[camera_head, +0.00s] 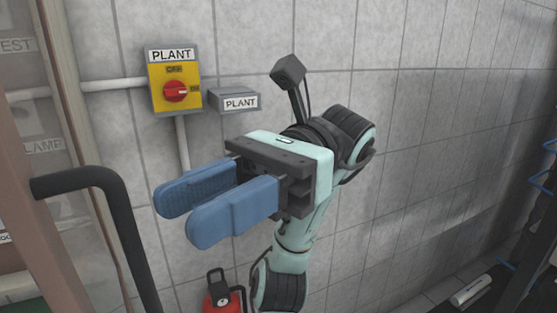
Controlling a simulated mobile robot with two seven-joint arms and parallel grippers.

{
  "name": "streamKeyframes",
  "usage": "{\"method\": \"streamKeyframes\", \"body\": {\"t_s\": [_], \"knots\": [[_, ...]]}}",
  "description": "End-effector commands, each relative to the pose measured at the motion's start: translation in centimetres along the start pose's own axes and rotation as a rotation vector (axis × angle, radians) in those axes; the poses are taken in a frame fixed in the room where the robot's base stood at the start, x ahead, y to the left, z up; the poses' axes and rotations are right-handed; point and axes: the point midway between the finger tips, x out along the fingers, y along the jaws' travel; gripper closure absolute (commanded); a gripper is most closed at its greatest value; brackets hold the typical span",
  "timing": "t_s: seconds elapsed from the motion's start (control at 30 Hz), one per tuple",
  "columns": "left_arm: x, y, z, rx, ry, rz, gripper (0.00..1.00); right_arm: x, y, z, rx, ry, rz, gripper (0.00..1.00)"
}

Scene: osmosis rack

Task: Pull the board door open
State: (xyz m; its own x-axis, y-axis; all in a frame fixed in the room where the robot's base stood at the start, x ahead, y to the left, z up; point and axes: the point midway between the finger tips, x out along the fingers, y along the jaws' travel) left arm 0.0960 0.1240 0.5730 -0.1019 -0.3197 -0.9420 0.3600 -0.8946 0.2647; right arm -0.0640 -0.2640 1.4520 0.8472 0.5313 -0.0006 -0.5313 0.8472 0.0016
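The board door (35,215) stands at the left edge, with a brown frame edge and pale panels behind it. A black bar handle (85,182) bends out from it and runs down out of the picture. My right gripper (190,208) is in front of the tiled wall, to the right of the handle. Its two blue fingers point left, toward the handle, with a gap between them. The gripper is open and empty and does not touch the handle. My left gripper is not in view.
A yellow switch box (163,95) with a red knob and a "PLANT" label is on the wall above the gripper. A small grey "PLANT" box (245,104) is beside it. A red extinguisher (228,303) stands below. Blue-hooked racking (540,180) is at right.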

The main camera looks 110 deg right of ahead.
Motion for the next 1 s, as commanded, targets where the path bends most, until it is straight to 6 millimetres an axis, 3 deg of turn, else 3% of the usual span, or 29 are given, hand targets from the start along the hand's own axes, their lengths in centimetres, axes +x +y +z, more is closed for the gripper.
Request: {"method": "streamKeyframes", "body": {"t_s": [0.2, 0.43, 0.6, 1.0], "knots": [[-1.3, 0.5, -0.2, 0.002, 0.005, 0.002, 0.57, -5.2, 0.0, 0.2, 0.002, -0.004, -0.001, 0.62], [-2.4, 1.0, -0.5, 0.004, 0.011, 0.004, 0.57, -8.9, 0.0, 0.2, 0.002, -0.003, -0.002, 0.62], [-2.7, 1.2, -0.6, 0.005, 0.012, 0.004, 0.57, -9.9, 0.0, 0.1, 0.0, 0.001, -0.001, 0.62], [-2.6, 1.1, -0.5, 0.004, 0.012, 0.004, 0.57, -10.0, 0.0, 0.0, 0.0, 0.001, -0.001, 0.62]]}}
